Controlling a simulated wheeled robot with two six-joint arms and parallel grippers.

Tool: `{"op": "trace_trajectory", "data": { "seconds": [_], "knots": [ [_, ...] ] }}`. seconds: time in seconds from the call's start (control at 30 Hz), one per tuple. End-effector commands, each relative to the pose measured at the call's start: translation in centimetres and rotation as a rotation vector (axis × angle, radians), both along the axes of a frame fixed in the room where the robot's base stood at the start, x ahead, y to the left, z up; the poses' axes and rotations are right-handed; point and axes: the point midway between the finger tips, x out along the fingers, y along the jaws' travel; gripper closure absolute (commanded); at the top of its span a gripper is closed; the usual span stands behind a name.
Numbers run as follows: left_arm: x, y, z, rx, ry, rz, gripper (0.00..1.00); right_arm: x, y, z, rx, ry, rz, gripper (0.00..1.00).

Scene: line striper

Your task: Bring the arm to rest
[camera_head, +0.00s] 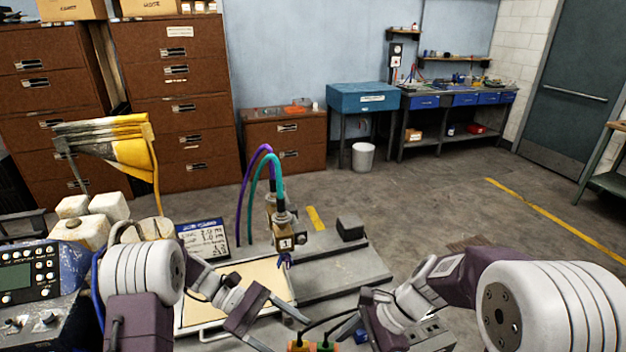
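The line striper head (288,238), marked 1, stands upright behind the grippers with purple and teal hoses.
The cream board (262,274) lies in a metal frame beside a grey plate (345,270) carrying a dark block (350,228). A sign (203,238), white jugs (84,230) and a control box (30,272) stand at left. Open floor lies beyond, at right.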

Motion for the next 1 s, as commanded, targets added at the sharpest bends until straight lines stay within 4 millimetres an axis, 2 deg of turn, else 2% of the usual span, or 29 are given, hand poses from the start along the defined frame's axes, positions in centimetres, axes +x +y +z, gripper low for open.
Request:
{"op": "trace_trajectory", "data": {
  "seconds": [0.07,0.17,0.3,0.37,0.47,0.57,0.63,0.7,1.0],
  "knots": [
    [-3.0,-0.3,0.9,0.136,-0.11,-0.103,0.29,-1.7,-0.9,-0.6,-0.074,-0.051,0.117,0.41],
    [-6.6,1.1,0.4,0.325,-0.279,-0.234,0.29,-3.6,-2.7,-1.6,-0.181,-0.134,0.307,0.41],
    [-9.9,5.3,-1.5,0.571,-0.544,-0.419,0.29,-5.4,-5.7,-2.9,-0.323,-0.259,0.618,0.41],
    [-10.6,7.6,-2.6,0.671,-0.668,-0.505,0.29,-5.8,-7.1,-3.4,-0.383,-0.318,0.773,0.41],
    [-10.6,10.7,-4.4,0.775,-0.81,-0.62,0.29,-5.9,-9.0,-4.1,-0.451,-0.391,0.995,0.41],
    [-9.7,12.2,-5.5,0.824,-0.912,-0.701,0.29,-5.5,-10.0,-4.5,-0.49,-0.445,1.157,0.41],
    [-8.1,12.5,-5.4,0.85,-0.981,-0.717,0.29,-4.9,-10.2,-4.5,-0.507,-0.481,1.227,0.41],
    [-7.4,12.5,-5.4,0.857,-1.011,-0.715,0.29,-4.6,-10.2,-4.4,-0.51,-0.5,1.263,0.41],
    [-7.5,12.5,-5.4,0.856,-1.008,-0.715,0.29,-4.6,-10.2,-4.4,-0.507,-0.501,1.27,0.41]
  ]
}}
